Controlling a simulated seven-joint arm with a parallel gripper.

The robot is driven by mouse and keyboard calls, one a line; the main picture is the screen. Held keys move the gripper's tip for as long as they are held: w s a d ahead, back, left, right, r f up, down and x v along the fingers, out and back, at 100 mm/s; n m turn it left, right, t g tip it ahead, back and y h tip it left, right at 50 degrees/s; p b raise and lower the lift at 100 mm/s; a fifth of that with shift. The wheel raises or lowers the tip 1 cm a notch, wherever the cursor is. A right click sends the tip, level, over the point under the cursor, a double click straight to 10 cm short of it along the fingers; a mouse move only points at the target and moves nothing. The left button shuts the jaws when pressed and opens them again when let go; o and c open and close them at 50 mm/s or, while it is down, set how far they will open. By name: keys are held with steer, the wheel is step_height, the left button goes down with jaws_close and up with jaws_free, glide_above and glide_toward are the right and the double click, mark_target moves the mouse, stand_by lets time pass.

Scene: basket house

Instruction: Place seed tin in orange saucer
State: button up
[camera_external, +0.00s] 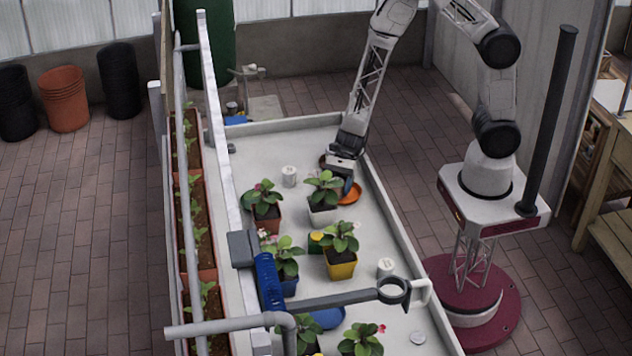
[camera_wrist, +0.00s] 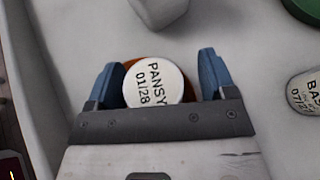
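A round white-lidded seed tin (camera_wrist: 153,84) marked "PANSY 01/28" shows between my fingers in the wrist view. Orange shows around its edge, under or behind it. My gripper (camera_wrist: 158,80) is open, with blue fingers on both sides of the tin; a gap shows on the right, and the left finger is close to the lid.
Another tin (camera_wrist: 304,92) lies to the right in the wrist view. White tins (camera_external: 289,176) (camera_external: 386,267) and several potted plants (camera_external: 341,262) stand on the bench (camera_external: 395,220). A grey ring arm (camera_external: 340,299) crosses the front.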

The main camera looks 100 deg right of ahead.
steer(key=shift+s, duration=0.1)
steer(key=shift+r, duration=0.4)
steer(key=shift+d+r, duration=0.15)
steer(key=shift+r, duration=0.05)
steer(key=shift+v, duration=3.6)
steer(key=shift+r, duration=0.1)
steer(key=s+a+r+n+g+h, duration=0.1)
steer(key=s+a+r+n+g, duration=0.2)
steer(key=s+r+n, duration=0.4)
steer(key=s+a+r+n+g+h, duration=0.2)
steer(key=s+a+r+n+g, duration=0.3)
steer(key=r, duration=0.4)
steer(key=s+d+r+n+t+h, duration=0.1)
steer(key=s+d+r+n+h, duration=0.1)
steer(key=s+r+n+h, duration=0.2)
steer(key=s+d+r+n+t+h, duration=0.2)
steer(key=s+d+r+n+h, duration=0.1)
steer(key=s+r+n, duration=0.5)
steer(key=shift+s+d+r+h, duration=0.3)
steer(key=shift+s+r+h, duration=0.25)
steer(key=shift+h, duration=0.35)
